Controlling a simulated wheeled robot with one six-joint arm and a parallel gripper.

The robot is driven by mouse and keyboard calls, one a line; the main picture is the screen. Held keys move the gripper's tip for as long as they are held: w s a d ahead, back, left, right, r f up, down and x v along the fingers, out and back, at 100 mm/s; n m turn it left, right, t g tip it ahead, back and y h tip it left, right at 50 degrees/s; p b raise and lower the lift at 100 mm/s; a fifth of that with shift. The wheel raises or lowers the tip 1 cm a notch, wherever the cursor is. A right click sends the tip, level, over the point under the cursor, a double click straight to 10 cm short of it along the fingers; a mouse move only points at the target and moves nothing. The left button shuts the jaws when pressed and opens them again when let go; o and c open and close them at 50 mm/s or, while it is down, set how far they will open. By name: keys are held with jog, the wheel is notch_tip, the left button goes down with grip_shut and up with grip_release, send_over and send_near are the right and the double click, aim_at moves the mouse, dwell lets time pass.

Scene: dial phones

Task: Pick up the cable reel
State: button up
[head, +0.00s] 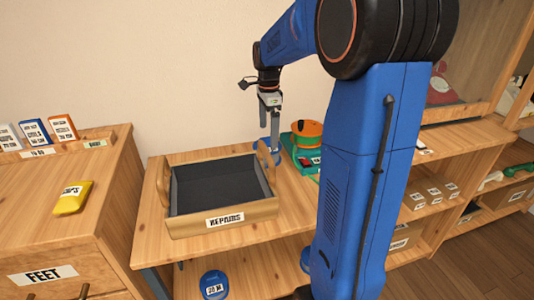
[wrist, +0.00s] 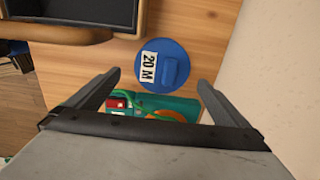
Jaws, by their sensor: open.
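A round blue reel labelled 20 M (wrist: 150,57), with a raised blue block on its face, lies on the wooden counter in the wrist view. In the head view, part of a blue reel (head: 261,154) shows behind my gripper (head: 269,128), close to the tray's right handle. My gripper also shows in the wrist view (wrist: 160,80). It is open and empty, pointing down above the counter, with the blue reel showing just beyond and between its fingertips. A second round blue item with a white label (head: 214,284) lies on the lower shelf.
The REPAIRS tray (head: 222,221), wooden with a dark inside, stands left of the reel. A teal box (head: 299,158) with an orange drum (head: 307,129) stands right of it, partly under the fingers in the wrist view. The wall (wrist: 278,60) rises close behind.

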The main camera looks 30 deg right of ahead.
aim_at(267, 145)
jog(key=shift+w+f, duration=0.2)
jog(key=shift+f, duration=3.3)
jog(key=c, duration=1.5)
jog(key=shift+r, duration=9.05)
